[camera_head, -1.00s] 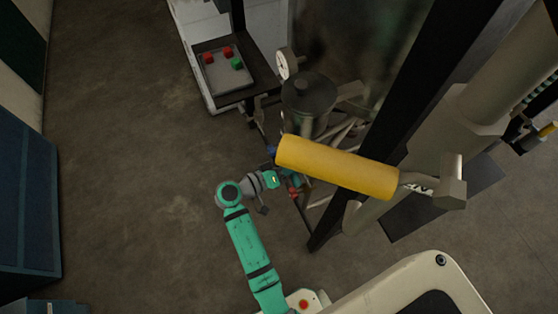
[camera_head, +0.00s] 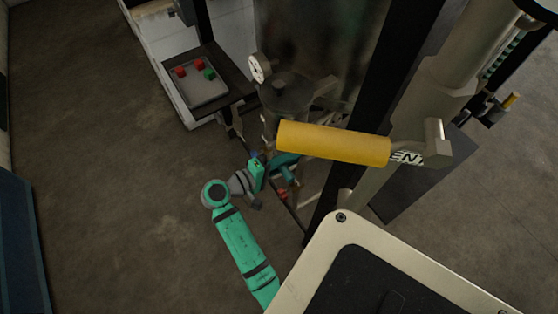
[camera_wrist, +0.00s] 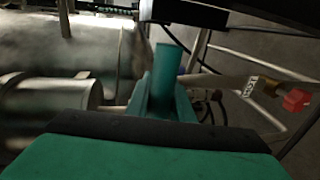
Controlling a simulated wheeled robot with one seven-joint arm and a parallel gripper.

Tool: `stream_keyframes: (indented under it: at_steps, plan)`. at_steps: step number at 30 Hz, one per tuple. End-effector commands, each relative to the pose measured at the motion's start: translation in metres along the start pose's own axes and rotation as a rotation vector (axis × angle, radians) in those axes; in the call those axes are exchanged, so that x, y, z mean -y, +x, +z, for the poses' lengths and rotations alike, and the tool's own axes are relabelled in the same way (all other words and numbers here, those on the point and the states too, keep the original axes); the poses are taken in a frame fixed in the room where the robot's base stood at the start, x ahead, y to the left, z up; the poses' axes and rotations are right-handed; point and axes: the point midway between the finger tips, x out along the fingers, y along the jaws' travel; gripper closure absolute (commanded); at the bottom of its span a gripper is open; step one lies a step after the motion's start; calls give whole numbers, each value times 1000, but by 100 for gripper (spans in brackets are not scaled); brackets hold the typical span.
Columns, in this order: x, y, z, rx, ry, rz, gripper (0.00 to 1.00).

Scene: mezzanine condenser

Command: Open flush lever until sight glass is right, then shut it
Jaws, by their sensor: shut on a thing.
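A teal lever (camera_head: 284,161) shows in the head view below the large yellow bar, in front of the pipework. I take it for the flush lever. My gripper (camera_head: 266,165) is at its near end. In the wrist view the lever (camera_wrist: 167,75) stands up between my fingers (camera_wrist: 164,108), which are shut on it. My gripper's body hides its lower part. I cannot make out a sight glass for certain or read any level in one.
A large yellow bar (camera_head: 333,143) on a grey arm hangs over the lever area. A white dial gauge (camera_head: 259,68) and a metal vessel stand behind. A tray (camera_head: 205,93) holds red and green blocks. A red knob (camera_wrist: 297,99) is at right. Floor at left is clear.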

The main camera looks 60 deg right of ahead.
Motion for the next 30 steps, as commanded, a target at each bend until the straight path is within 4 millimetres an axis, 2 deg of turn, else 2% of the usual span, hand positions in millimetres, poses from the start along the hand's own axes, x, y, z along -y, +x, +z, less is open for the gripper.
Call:
stream_keyframes:
  at_steps: [6, 18, 19, 21, 30]
  plan:
    - [-4, 8, 5, 24, -24, 0, 100]
    - [-5, 9, 5, 27, -27, 2, 100]
    - [-5, 9, 5, 26, -27, 2, 75]
    - [-5, 9, 5, 26, -26, 2, 61]
    - [-4, 7, 4, 24, -26, 1, 61]
